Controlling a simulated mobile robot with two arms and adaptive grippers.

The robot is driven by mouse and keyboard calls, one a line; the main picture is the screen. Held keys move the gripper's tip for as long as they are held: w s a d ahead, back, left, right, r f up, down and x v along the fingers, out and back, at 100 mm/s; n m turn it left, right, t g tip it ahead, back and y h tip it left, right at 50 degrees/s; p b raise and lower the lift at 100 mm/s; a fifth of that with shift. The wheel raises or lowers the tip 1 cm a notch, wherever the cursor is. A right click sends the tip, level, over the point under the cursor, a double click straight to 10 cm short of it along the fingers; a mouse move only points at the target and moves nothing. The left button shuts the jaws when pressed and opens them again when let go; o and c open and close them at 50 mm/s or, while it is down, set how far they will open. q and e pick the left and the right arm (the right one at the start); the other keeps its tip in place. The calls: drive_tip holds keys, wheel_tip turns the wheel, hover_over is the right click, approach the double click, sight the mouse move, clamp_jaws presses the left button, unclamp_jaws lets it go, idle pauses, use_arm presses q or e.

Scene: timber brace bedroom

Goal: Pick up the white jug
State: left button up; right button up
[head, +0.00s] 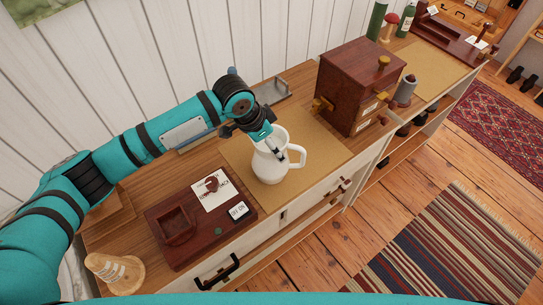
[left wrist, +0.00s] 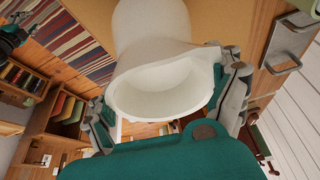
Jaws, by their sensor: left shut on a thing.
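The white jug (head: 268,166) is upright over the tan mat (head: 318,150) on the wooden cabinet top, its handle to the right. I cannot tell whether its base touches the mat. My left gripper (head: 267,143) comes down from above and is shut on the jug near its rim. In the left wrist view the jug (left wrist: 150,40) fills the middle with its open mouth towards the camera. The fingers of the left gripper (left wrist: 170,108) sit on either side of its rim.
A dark red wooden tray (head: 190,252) with cards lies left of the jug. A brown wooden box (head: 350,85) with knobs stands to the right. A metal handle plate (head: 273,92) lies behind.

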use_arm(q)
drive_tip(key=c, duration=0.5)
drive_tip(key=shift+c, duration=0.2)
drive_tip(key=shift+r, duration=0.15)
